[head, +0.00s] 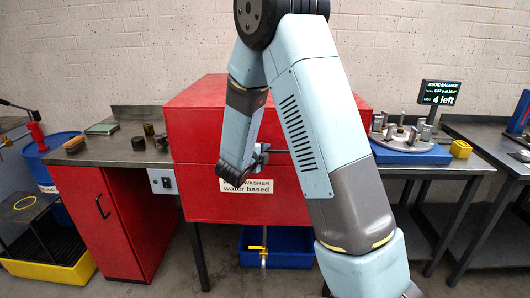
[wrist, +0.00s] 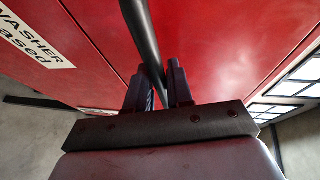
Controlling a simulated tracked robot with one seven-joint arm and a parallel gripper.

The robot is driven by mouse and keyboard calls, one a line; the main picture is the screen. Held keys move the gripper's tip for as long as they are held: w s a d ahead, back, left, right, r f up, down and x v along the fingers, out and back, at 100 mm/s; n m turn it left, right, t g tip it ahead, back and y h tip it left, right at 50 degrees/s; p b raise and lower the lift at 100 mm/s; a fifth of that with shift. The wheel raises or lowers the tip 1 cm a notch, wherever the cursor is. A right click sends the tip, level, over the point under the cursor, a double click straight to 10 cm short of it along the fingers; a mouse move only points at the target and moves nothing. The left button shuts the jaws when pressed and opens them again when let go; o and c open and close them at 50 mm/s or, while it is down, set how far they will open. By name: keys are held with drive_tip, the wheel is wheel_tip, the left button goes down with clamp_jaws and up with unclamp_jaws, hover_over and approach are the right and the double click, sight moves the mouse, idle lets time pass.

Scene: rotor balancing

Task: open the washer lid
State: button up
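The parts washer (head: 205,200) is a big red box on legs with a "WASHER water based" label (head: 250,186) on its front. Its red lid (head: 200,122) is down, with a seam along the front. My gripper (head: 240,178) is at the washer's front, by the seam, partly hiding the label. In the wrist view a dark bar handle (wrist: 143,30) runs between the two fingers of my gripper (wrist: 160,88), which are close on both sides of it. The handle is mostly hidden by my gripper in the head view.
A grey bench with a red cabinet (head: 100,225) adjoins the washer on the left, with a switch box (head: 162,181) between. On the right is a table with a blue balancing stand (head: 410,152) and a display (head: 438,93). A blue bin (head: 285,246) sits below the washer.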

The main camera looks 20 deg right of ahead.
clamp_jaws()
drive_tip(key=shift+f, duration=0.1)
